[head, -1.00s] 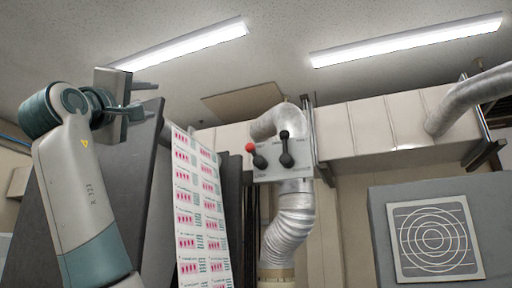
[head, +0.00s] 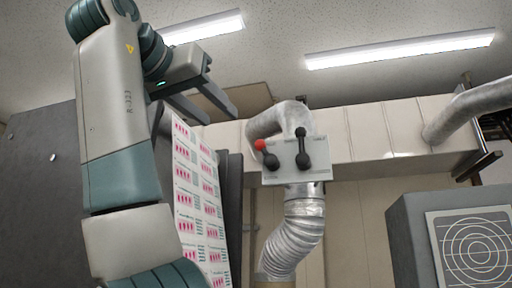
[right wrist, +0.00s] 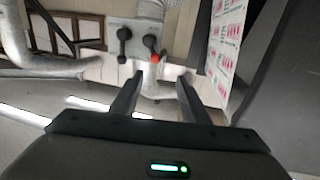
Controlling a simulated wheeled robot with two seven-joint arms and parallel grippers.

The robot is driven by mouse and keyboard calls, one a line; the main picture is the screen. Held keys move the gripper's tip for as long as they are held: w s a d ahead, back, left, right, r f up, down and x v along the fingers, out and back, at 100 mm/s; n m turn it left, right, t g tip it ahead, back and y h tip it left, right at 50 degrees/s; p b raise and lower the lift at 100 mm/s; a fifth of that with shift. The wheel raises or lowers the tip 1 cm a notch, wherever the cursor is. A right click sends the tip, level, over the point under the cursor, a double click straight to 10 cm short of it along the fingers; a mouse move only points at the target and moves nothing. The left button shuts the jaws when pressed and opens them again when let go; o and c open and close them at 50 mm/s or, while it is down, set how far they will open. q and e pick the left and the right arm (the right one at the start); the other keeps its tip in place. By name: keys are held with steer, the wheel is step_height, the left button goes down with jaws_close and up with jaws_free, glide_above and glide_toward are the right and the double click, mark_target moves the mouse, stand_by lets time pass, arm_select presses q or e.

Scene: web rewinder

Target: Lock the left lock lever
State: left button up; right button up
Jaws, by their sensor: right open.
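A light grey panel (head: 322,172) carries two levers. The left lever (head: 266,154) has a red knob and leans up and to the left from its dark hub. The right lever (head: 302,147) is all black and stands nearly upright. My right gripper (head: 220,113) is open and empty, up and left of the panel, apart from both levers. In the right wrist view the scene is upside down: the red-knobbed lever (right wrist: 152,48) and black lever (right wrist: 123,45) lie beyond the open fingers (right wrist: 159,82). My left gripper is out of view.
A silver duct (head: 295,235) runs behind and below the panel. A printed label web (head: 202,205) hangs beside dark grey plates (head: 233,195) left of the panel. A grey box with a circle pattern (head: 410,235) stands right. The space before the panel looks open.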

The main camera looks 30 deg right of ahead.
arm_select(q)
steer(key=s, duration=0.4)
arm_select(e)
steer(key=p, duration=0.7)
glide_toward(258, 144)
steer(key=x, duration=0.8)
steer(key=shift+r, duration=0.15)
steer(key=shift+x, duration=0.8)
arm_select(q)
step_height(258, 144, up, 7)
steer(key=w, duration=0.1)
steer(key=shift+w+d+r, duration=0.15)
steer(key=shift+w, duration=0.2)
arm_select(e)
steer(key=shift+a, duration=0.1)
steer(key=c, duration=1)
